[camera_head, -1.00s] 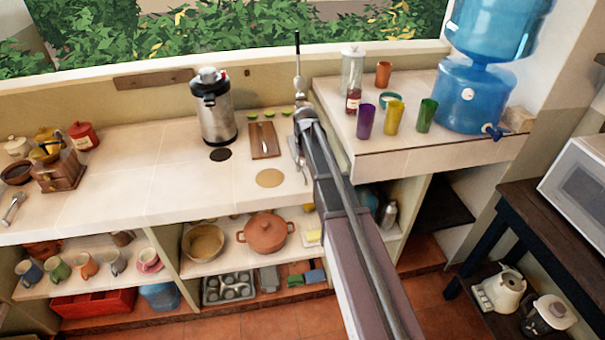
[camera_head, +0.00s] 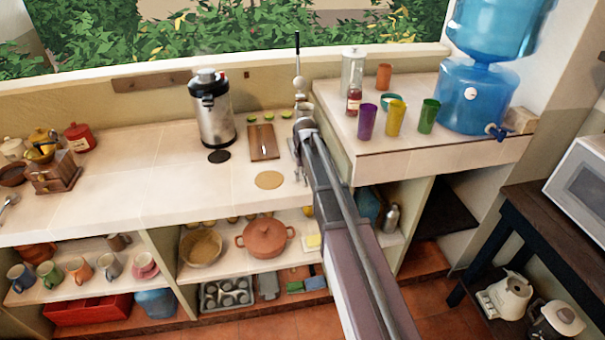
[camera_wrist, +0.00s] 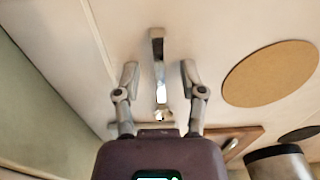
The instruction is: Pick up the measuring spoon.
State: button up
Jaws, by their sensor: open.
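In the wrist view, a slender shiny metal piece, which looks like the measuring spoon (camera_wrist: 157,48), lies on the pale counter. It runs lengthwise between the two fingers of my gripper (camera_wrist: 158,72). The fingers are open, one on each side of it, with a visible gap on both sides. I cannot tell how high the fingertips are above the counter. In the head view my arm covers most of this spot.
A round cork mat (camera_head: 269,180), a wooden board (camera_head: 263,142) and a steel airpot (camera_head: 213,112) stand left of my arm. The raised counter at right holds coloured cups (camera_head: 396,118) and a blue water dispenser (camera_head: 473,95). Another metal utensil (camera_head: 8,203) lies far left.

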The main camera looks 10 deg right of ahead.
aim_at(304, 177)
grip_shut()
jog(key=shift+r, duration=0.1)
dwell(0.4)
notch_tip(304, 177, up, 3)
jog(key=p, duration=0.3)
jog(key=s+r+p, duration=0.1)
jog(key=s+p, duration=0.1)
jog(key=s, duration=1.4)
jog(key=shift+r, duration=0.4)
jog(key=shift+a, duration=0.1)
